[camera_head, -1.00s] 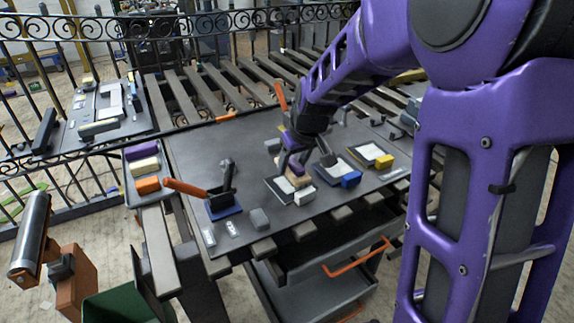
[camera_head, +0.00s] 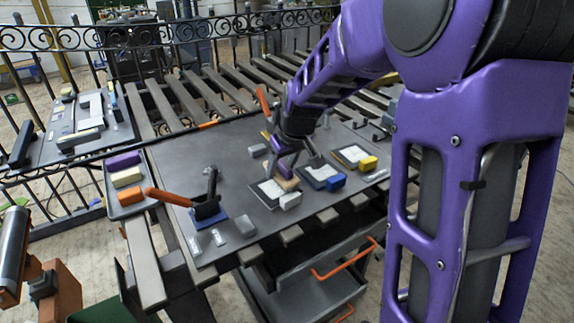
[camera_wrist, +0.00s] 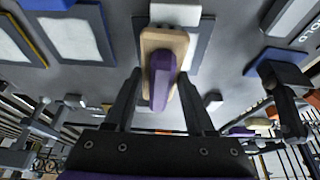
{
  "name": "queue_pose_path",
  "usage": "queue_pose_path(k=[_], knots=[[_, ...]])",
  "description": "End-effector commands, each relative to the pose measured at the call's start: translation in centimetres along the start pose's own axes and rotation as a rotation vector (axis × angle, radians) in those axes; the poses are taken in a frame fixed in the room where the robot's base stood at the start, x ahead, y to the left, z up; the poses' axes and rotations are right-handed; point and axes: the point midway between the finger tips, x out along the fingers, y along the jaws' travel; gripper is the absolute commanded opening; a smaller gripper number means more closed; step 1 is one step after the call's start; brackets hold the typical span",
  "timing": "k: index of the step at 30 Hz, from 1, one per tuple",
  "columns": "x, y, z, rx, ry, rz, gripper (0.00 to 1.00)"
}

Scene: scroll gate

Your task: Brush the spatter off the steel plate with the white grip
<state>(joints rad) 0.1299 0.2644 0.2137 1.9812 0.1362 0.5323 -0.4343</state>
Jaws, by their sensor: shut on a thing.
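The steel plate with the white grip (camera_head: 258,193) lies on the dark bench top. Its white grip (camera_head: 290,201) is at its near right corner, and the grip also shows at the top of the wrist view (camera_wrist: 175,14). The plate carries a pale panel (camera_wrist: 193,42). My gripper (camera_wrist: 160,88) is shut on a brush with a tan body (camera_wrist: 178,42) and a purple handle (camera_wrist: 162,78). The brush is over the plate and covers part of its pale panel. I cannot tell whether its underside touches the plate. How much spatter lies there is too small to tell.
Plates with a blue grip (camera_head: 335,181) and a yellow grip (camera_head: 368,163) lie to the right. A blue mat (camera_head: 207,219) with a dark stand and an orange-handled tool (camera_head: 168,197) is at left. A tray of coloured blocks (camera_head: 126,208) sits beside the bench.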

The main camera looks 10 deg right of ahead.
Motion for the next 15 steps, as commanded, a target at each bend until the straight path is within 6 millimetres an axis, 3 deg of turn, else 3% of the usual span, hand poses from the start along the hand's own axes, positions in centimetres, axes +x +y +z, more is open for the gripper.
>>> queue_pose_path(k=[15], knots=[[0.1,-3.1,0.3,-0.003,0.001,0.000,0.10]])
